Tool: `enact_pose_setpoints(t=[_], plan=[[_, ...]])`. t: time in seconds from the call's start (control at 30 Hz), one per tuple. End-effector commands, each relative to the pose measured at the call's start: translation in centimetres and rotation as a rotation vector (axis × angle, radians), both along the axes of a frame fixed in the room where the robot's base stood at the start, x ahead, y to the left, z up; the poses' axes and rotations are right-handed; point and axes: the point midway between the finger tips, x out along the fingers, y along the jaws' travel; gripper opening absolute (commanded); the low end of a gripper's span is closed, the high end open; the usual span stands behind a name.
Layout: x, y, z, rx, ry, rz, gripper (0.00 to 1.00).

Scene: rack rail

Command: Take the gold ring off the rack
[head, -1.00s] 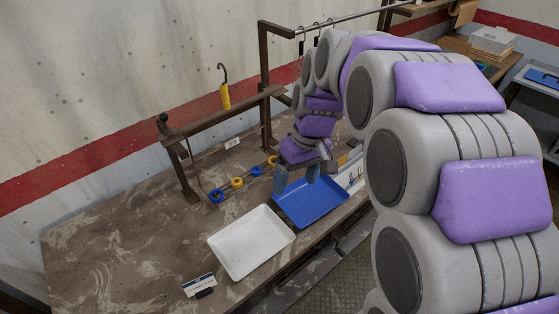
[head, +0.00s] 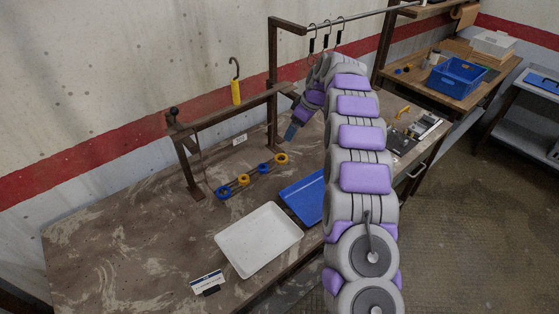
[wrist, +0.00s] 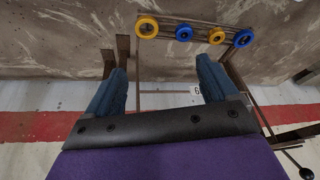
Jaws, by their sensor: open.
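Two gold rings and two blue rings sit alternating in a row on a low rail rack (head: 253,175) on the bench. The far-right gold ring (head: 281,159) and the second gold ring (head: 243,179) both show in the head view. In the wrist view, one gold ring (wrist: 147,27) is at the left end and the other gold ring (wrist: 217,36) is between the blue rings (wrist: 183,33) (wrist: 243,39). My gripper (head: 291,132) is raised near the rack's right post, apart from the rings. In the wrist view its blue fingers (wrist: 158,90) are spread and empty.
A white tray (head: 230,240) and a partly hidden blue tray (head: 302,195) lie in front of the rings. A bar frame (head: 230,108) with a yellow-handled hook (head: 236,92) stands behind them. Several hooks hang from an overhead rail (head: 345,18). The bench's left side is clear.

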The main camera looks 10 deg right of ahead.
Motion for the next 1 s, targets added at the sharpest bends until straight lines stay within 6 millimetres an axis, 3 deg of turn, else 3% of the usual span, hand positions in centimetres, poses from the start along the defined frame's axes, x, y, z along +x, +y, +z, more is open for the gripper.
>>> enact_pose_setpoints(t=[0.1, 0.3, 0.47, 0.7, 1.0], plan=[[1.2, -1.7, -1.3, 0.001, -0.025, 0.025, 0.87], [1.9, -2.9, -2.2, 0.003, -0.042, 0.04, 0.87], [2.3, -1.6, -3.8, -0.002, -0.038, 0.042, 0.87], [3.2, 0.8, -8.3, -0.01, -0.033, 0.043, 0.87], [4.5, 1.2, -12.8, 0.001, -0.039, 0.039, 0.87]])
